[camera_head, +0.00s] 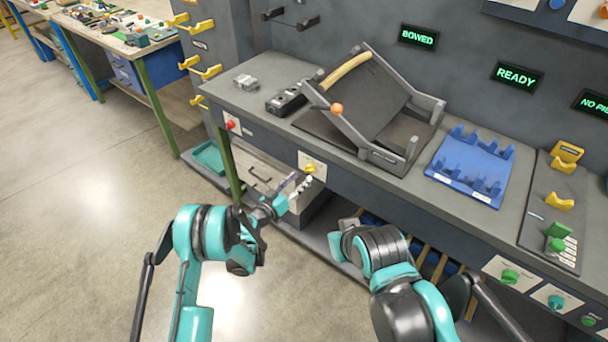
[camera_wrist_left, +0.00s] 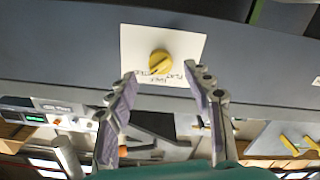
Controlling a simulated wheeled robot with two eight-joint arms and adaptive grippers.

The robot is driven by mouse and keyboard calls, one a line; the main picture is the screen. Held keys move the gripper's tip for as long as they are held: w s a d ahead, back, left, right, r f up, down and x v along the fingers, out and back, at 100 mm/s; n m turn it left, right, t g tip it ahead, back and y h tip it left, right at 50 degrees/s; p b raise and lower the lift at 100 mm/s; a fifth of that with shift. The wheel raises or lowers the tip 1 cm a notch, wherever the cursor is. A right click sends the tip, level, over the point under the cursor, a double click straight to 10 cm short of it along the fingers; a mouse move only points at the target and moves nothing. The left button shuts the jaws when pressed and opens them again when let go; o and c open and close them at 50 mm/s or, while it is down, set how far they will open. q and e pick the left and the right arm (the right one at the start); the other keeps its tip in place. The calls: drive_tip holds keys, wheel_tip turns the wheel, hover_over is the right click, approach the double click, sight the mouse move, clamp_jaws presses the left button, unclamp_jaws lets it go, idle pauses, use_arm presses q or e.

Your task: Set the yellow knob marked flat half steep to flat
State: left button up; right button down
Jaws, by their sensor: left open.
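The yellow knob (camera_head: 310,168) sits on a white plate on the front of the grey bench, left of the middle. In the left wrist view the knob (camera_wrist_left: 160,62) shows close up, with small words around one side of its plate (camera_wrist_left: 195,45). They seem to read steep, half and flat from left to right. A dark line on the knob slants toward the lower left, seemingly at the steep end. My left gripper (camera_head: 294,187) is open just in front of the knob; its fingers stand apart on either side, not visibly touching it. My right gripper's fingers cannot be made out.
A red knob (camera_head: 230,124) is on the bench front to the left, and green knobs (camera_head: 510,276) are to the right. A tilted frame with a wooden bar (camera_head: 346,72) and a blue rack (camera_head: 470,165) stand on top. A drawer unit (camera_head: 262,172) is below.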

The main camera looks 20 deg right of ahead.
sight(307, 172)
use_arm(q)
drive_tip(key=shift+b+x, duration=0.5)
drive_tip(key=shift+x, duration=1.6)
drive_tip(key=c, duration=1.2)
drive_tip(key=shift+o, duration=0.2)
